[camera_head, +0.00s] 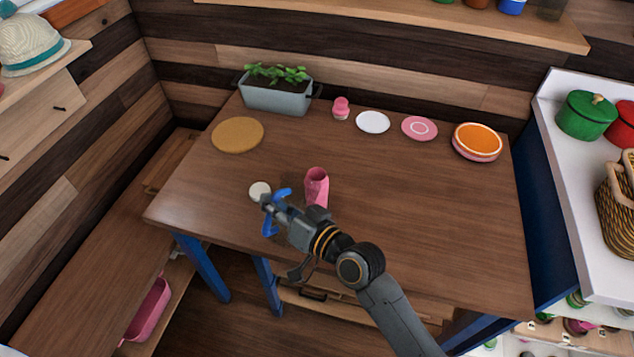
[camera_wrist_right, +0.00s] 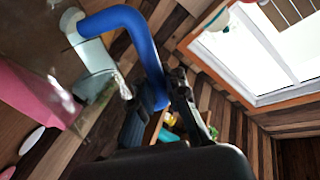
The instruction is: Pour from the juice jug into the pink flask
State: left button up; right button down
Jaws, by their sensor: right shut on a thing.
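The pink flask (camera_head: 317,188) stands upright near the middle of the table, its open mouth showing. It also shows as a pink shape at the left of the right wrist view (camera_wrist_right: 32,92). Of the jug, a round white top (camera_head: 260,190) shows beyond the fingers. A clear body shows in the right wrist view (camera_wrist_right: 92,58). Its contents and exact tilt cannot be made out. My left gripper is not in view.
The table (camera_head: 420,215) is clear right of the flask. Along its back stand a planter (camera_head: 275,98), a small pink item (camera_head: 341,108), a white plate (camera_head: 373,122), a pink plate (camera_head: 419,128) and orange-topped plates (camera_head: 477,141). A round tan mat (camera_head: 237,135) lies at left.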

jog(key=s+a+f+n+t+b, duration=0.1)
jog(key=s+a+f+n+b, duration=0.2)
jog(key=s+f+n+b, duration=0.2)
jog(key=shift+s+a+f+n+t+b, duration=0.3)
jog(key=shift+f+n, duration=0.6)
jog(key=shift+f, duration=0.65)
